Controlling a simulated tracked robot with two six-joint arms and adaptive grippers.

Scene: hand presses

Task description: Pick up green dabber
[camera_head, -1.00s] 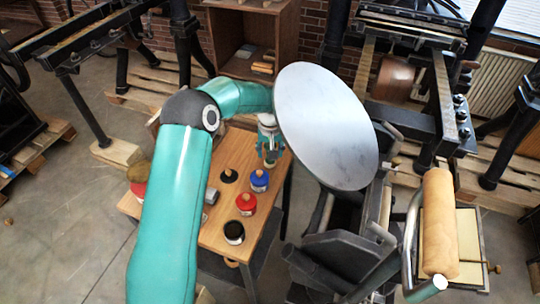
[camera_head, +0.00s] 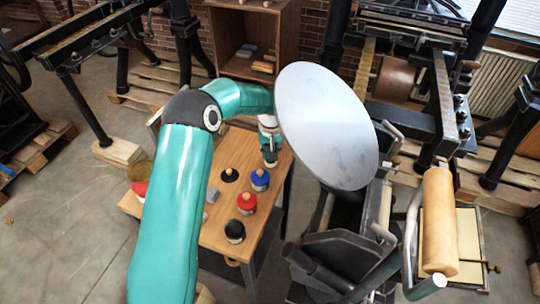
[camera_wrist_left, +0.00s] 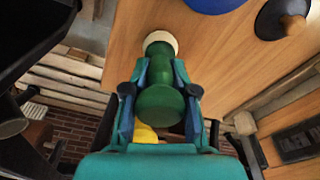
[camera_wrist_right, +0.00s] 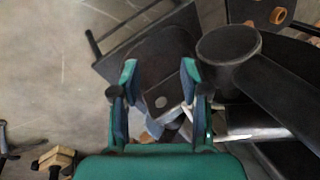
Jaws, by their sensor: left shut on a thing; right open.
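The green dabber (camera_wrist_left: 158,105) has a rounded green handle and a pale cream end, seen in the left wrist view. My left gripper (camera_wrist_left: 160,72) is shut on its handle, with one finger on each side. In the head view my left gripper (camera_head: 270,159) is at the right side of the small wooden table (camera_head: 226,232); the dabber is mostly hidden there. I cannot tell whether its pale end touches the tabletop. My right gripper (camera_wrist_right: 159,72) is open and empty, and shows only in the right wrist view.
On the table stand a blue dabber (camera_head: 260,180), a red dabber (camera_head: 247,203) and black dabbers (camera_head: 229,175) (camera_head: 235,231). The round metal disc (camera_head: 327,125) of a press rises close right of my left gripper. A roller (camera_head: 440,222) stands further right.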

